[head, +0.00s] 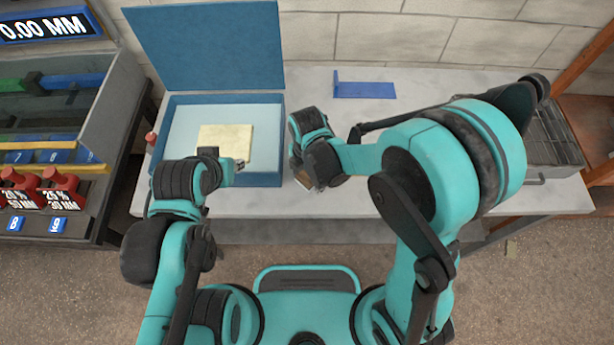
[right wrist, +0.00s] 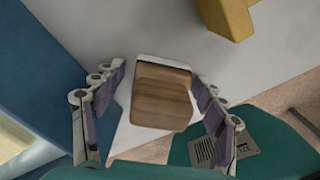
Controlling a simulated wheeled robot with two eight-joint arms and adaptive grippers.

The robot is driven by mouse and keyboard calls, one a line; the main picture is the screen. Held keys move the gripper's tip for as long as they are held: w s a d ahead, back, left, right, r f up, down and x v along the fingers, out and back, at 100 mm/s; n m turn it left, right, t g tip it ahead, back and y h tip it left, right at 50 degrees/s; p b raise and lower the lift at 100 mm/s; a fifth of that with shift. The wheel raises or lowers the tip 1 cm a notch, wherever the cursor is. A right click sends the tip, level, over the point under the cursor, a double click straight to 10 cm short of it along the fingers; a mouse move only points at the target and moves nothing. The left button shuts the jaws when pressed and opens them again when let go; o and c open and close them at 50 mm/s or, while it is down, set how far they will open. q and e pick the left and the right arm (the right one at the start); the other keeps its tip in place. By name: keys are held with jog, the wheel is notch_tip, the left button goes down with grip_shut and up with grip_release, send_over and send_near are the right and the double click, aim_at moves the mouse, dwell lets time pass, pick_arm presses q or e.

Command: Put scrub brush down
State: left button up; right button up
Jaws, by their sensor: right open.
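The scrub brush (right wrist: 162,97) shows in the right wrist view as a brown wooden block with a pale edge at its top. It sits between the spread fingers of my right gripper (right wrist: 155,115), with a gap visible on each side. In the head view the brush (head: 301,179) is mostly hidden by my right gripper (head: 306,182), which is open over the table's front part, just right of the blue box. I cannot tell whether the brush rests fully on the table. My left gripper (head: 240,164) is over the blue box's front; its jaw opening is unclear.
The open blue box (head: 260,180) holds a cream block (head: 224,140). A blue angled piece (head: 364,90) lies at the back of the grey table (head: 310,90). A yellow object (right wrist: 228,16) shows in the wrist view.

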jog(key=shift+r, duration=0.4)
notch_tip(320, 180, up, 12)
jog(key=p, duration=0.4)
jog(key=shift+p, duration=0.4)
jog(key=s+d+r+m+t, duration=0.2)
jog(key=d+r+m+t, duration=0.1)
jog(key=d+m, duration=0.6)
jog(key=s+d+r+m+t, duration=0.3)
jog(key=d+r+m, duration=0.3)
jog(key=m, duration=1.2)
jog(key=d+t, duration=0.1)
jog(key=d, duration=0.1)
jog(key=shift+d, duration=0.4)
jog(key=shift+s+f+b, duration=0.1)
jog(key=shift+f+b, duration=0.8)
jog(key=shift+b, duration=0.1)
